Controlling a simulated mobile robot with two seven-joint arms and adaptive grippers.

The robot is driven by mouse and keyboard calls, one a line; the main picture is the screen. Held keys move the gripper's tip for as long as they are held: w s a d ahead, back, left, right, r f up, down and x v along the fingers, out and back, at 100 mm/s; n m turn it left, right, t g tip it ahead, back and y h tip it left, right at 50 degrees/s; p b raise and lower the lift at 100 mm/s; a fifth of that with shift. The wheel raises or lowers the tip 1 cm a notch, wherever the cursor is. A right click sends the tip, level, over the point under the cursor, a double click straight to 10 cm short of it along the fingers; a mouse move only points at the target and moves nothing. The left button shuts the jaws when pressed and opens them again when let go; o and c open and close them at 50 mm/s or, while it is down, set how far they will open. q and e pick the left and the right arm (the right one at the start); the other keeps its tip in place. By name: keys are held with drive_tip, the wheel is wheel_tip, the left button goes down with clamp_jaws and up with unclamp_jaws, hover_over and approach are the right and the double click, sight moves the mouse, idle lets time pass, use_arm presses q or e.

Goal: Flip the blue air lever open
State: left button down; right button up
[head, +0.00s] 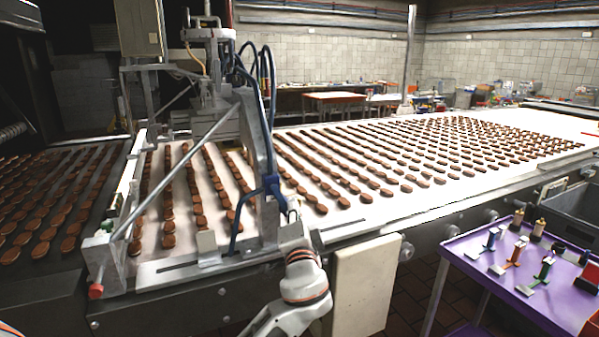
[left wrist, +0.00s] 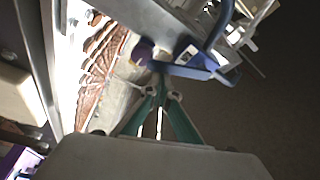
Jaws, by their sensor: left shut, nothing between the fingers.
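The blue air lever (head: 268,188) is on the near upright of the metal machine frame that spans the conveyor. It also shows in the left wrist view (left wrist: 188,71), with a blue hose curving above it. My left gripper (head: 293,210) is just right of the lever in the head view, with my arm coming up from below. In the left wrist view its teal fingers (left wrist: 160,84) converge just below the lever, shut and empty. Whether they touch the lever I cannot tell. My right gripper is not in view.
The conveyor (head: 340,228) carries many rows of brown biscuits behind the gripper. A pale panel (head: 361,285) stands in front of it. A purple cart (head: 470,262) with several small coloured-handled tools and bottles is at the right. Grey bins stand beyond it.

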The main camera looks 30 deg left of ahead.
use_arm(q)
drive_tip(key=shift+s+a+f+p, duration=0.45)
drive_tip(key=shift+s+a+f, duration=0.1)
drive_tip(key=shift+s+a, duration=0.2)
drive_tip(key=shift+s+f, duration=0.1)
drive_tip(key=shift+s, duration=0.05)
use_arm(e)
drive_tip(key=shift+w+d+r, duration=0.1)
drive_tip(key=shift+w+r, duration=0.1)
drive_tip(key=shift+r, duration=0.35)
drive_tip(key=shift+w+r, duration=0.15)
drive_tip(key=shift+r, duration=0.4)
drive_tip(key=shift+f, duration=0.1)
use_arm(q)
drive_tip(key=shift+a, duration=0.15)
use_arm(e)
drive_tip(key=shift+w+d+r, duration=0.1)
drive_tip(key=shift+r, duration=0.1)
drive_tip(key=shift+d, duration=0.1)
